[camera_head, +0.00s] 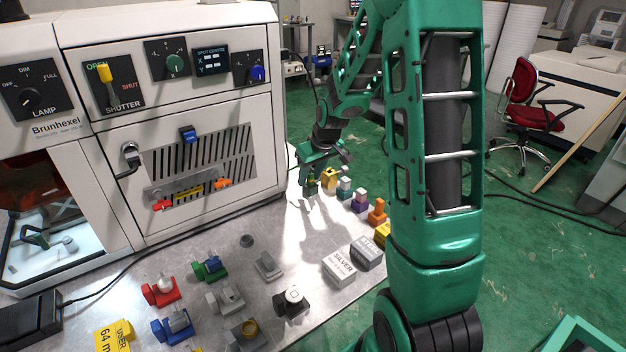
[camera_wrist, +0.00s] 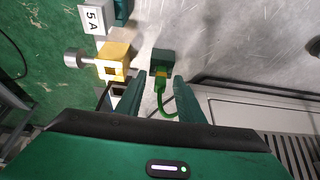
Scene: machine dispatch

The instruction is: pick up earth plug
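A dark green plug with a yellow part and a green cord, which looks like the earth plug (camera_wrist: 162,63), is on the metal bench in the wrist view. It sits just beyond my fingertips, roughly in line with the gap between them. Its cord loops back toward my gripper (camera_wrist: 157,84). The two green fingers are apart, with no object clearly clamped. In the head view my gripper (camera_head: 309,184) points down at the bench's far end, close to the white machine. The plug there is small and mostly hidden by the fingers, and I cannot tell whether they touch it.
A yellow block (camera_wrist: 115,62) with a grey knob stands close left of the plug; it also shows in the head view (camera_head: 330,179). A block marked 5 A (camera_wrist: 94,19) is beyond it. The white machine (camera_head: 190,120) borders the bench. Several coloured parts lie nearer.

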